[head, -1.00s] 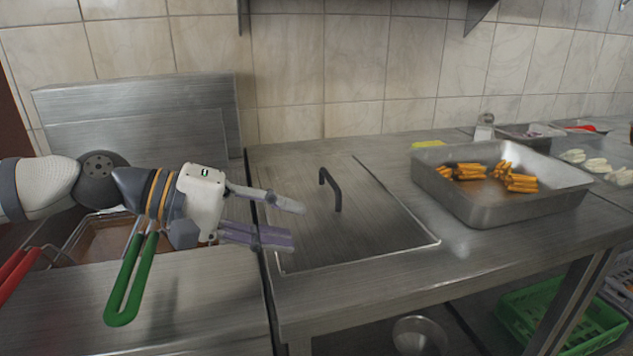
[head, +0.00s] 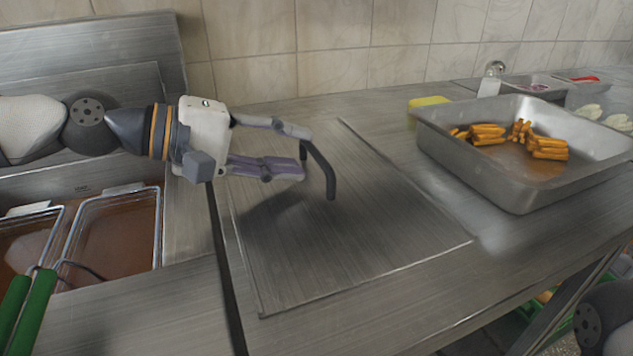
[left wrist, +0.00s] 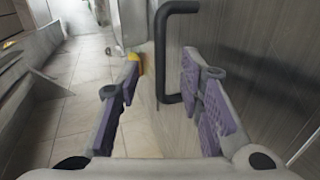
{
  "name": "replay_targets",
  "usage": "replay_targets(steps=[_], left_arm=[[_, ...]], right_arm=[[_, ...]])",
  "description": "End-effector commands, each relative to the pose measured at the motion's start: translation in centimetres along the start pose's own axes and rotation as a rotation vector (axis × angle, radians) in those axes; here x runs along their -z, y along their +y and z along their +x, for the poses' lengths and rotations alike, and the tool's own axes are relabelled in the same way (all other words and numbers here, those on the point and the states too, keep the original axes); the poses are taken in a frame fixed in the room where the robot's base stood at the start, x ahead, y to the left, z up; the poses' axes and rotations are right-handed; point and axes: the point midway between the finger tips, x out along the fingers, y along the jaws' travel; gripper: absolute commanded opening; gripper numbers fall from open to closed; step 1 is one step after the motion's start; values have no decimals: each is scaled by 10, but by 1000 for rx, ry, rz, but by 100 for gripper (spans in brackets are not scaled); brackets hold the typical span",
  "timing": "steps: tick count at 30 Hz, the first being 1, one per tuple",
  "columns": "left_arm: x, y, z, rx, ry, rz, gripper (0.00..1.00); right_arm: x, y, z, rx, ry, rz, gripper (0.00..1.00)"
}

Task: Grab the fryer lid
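The fryer lid (head: 340,250) is a flat metal plate lying on the steel counter in the head view, with a dark bent handle (head: 322,172) standing up from it. My left gripper (head: 306,152) is above the lid, its fingers pointing right, their tips at the handle. It is open. In the left wrist view, the handle (left wrist: 161,50) shows between the two spread fingers (left wrist: 163,75), with visible space on both sides. I cannot tell how deep it sits between them. My right gripper is out of view.
An open fryer with baskets (head: 112,240) and a green grip (head: 33,315) is at the left. A metal tray (head: 520,195) of fries stands right of the lid. A yellow item (head: 428,101) lies behind the tray. The tiled wall (head: 340,50) bounds the counter's back.

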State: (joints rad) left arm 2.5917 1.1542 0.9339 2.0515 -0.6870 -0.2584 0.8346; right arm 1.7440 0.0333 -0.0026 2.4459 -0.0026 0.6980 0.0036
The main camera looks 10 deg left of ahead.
Motion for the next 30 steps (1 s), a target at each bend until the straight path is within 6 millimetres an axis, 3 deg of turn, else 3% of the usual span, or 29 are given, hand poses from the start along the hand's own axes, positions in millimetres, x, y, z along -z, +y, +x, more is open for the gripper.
replay_targets(steps=[3, 11, 15, 16, 30], left_arm=[[0, -3, 19, 4, -2, -1, 34], [0, 0, 22, -1, 2, 1, 34], [0, 0, 22, 0, 1, 1, 2], [0, 0, 22, 0, 1, 1, 0], [0, 4, 21, -4, 3, 4, 0]], right_arm=[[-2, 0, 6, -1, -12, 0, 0], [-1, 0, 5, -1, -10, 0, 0], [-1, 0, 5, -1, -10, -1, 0], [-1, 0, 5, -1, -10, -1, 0], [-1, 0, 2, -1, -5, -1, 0]])
